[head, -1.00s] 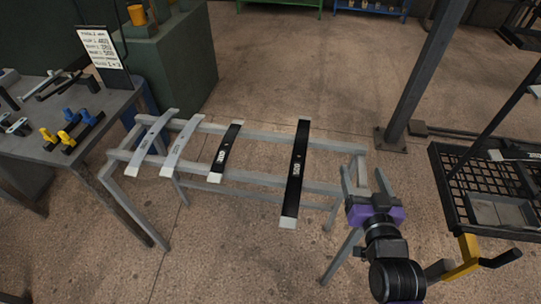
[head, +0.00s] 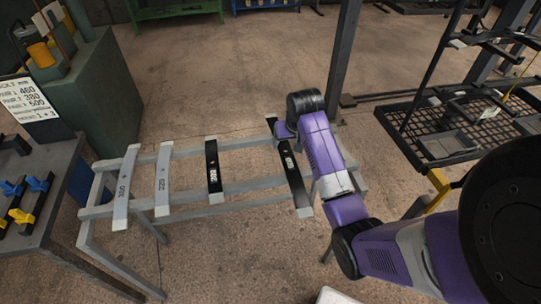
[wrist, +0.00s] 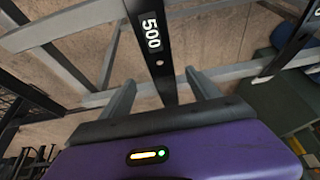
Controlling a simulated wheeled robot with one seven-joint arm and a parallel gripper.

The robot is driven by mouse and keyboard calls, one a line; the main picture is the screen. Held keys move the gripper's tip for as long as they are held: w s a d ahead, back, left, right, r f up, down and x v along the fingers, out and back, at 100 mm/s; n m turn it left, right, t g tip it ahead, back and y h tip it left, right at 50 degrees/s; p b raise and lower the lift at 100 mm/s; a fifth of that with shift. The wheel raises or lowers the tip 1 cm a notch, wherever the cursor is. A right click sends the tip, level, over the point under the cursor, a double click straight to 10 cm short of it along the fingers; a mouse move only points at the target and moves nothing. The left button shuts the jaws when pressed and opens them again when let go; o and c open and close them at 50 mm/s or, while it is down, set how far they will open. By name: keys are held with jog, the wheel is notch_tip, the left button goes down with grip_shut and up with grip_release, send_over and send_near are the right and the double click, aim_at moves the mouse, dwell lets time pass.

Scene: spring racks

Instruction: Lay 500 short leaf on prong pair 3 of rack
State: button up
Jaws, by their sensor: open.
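The black 500 leaf (head: 291,168) lies across the two rails of the grey trestle, rightmost in the head view. Its white "500" label shows in the wrist view (wrist: 151,35). My gripper (wrist: 162,90) is open, with one finger on each side of this leaf and gaps visible on both sides. In the head view my gripper (head: 284,131) is over the leaf's far part, and its fingers are hidden. The rack (head: 463,128) stands at the right with dark posts and arms above a mesh tray; I cannot make out which prongs are pair 3.
Two grey leaves (head: 126,187) and another black leaf (head: 213,172) lie on the trestle (head: 185,190). A sign (head: 25,100) at the left lists pair 3 as 500. A grey post (head: 342,60) stands behind my arm. Floor between trestle and rack is open.

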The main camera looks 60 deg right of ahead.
aim_at(285, 150)
jog(key=shift+s+a+f, duration=0.2)
jog(key=shift+s, duration=0.05)
jog(key=shift+w+f, duration=0.1)
jog(key=shift+f, duration=0.25)
jog(key=shift+p+x, duration=0.4)
jog(key=shift+x, duration=3.05)
jog(key=shift+a, duration=0.1)
grip_shut()
jog(key=shift+r, duration=0.15)
